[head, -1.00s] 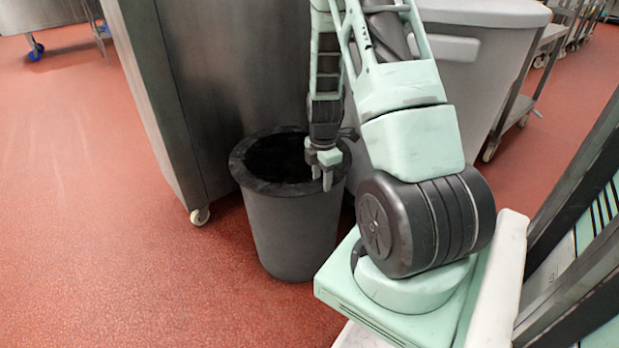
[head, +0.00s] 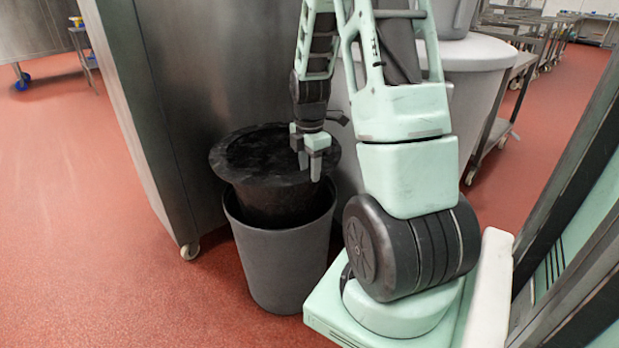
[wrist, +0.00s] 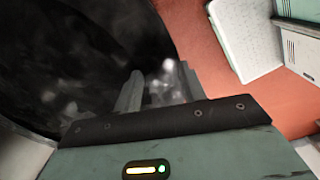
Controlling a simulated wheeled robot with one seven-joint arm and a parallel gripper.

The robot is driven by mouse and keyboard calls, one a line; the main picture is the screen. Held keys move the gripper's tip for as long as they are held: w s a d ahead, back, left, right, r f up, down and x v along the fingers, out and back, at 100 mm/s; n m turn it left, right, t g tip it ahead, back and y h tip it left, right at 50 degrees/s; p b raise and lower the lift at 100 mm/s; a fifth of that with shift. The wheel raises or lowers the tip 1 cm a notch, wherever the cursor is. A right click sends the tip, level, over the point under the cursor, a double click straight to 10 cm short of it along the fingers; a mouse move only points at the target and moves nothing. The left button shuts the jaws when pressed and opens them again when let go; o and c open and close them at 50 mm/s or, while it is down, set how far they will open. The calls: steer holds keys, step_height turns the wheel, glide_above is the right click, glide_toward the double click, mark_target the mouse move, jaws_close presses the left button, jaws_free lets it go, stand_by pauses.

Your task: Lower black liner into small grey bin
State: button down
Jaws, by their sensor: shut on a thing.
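The black liner (head: 268,203) hangs upright over the small grey bin (head: 285,268). Its wide flared rim is well above the bin's rim, and its lower part is inside the bin's mouth. My gripper (head: 315,166) is shut on the right side of the liner's rim. In the wrist view, my gripper's fingers (wrist: 158,88) close on the edge of the black liner (wrist: 80,65), whose dark inside fills the left of the picture. The liner's bottom is hidden inside the bin.
A steel cabinet (head: 165,120) on castors stands close behind and left of the bin. A large grey tub (head: 485,90) and a steel trolley (head: 505,105) are behind my arm. Red floor (head: 90,230) is clear at left.

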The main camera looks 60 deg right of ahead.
steer(key=shift+r, duration=0.6)
step_height(320, 180, up, 10)
steer(key=w+d+r+p, duration=0.1)
steer(key=d+p, duration=0.1)
steer(key=p, duration=1.2)
step_height(320, 180, down, 6)
steer(key=b, duration=0.5)
steer(key=shift+a+f, duration=0.1)
steer(key=shift+a, duration=0.05)
steer(key=shift+f+b, duration=0.35)
steer(key=shift+f, duration=0.4)
steer(key=shift+p, duration=0.65)
step_height(320, 180, down, 19)
steer(key=b, duration=1)
steer(key=shift+f, duration=0.2)
stand_by(0.5)
steer(key=shift+f, duration=0.2)
stand_by(0.5)
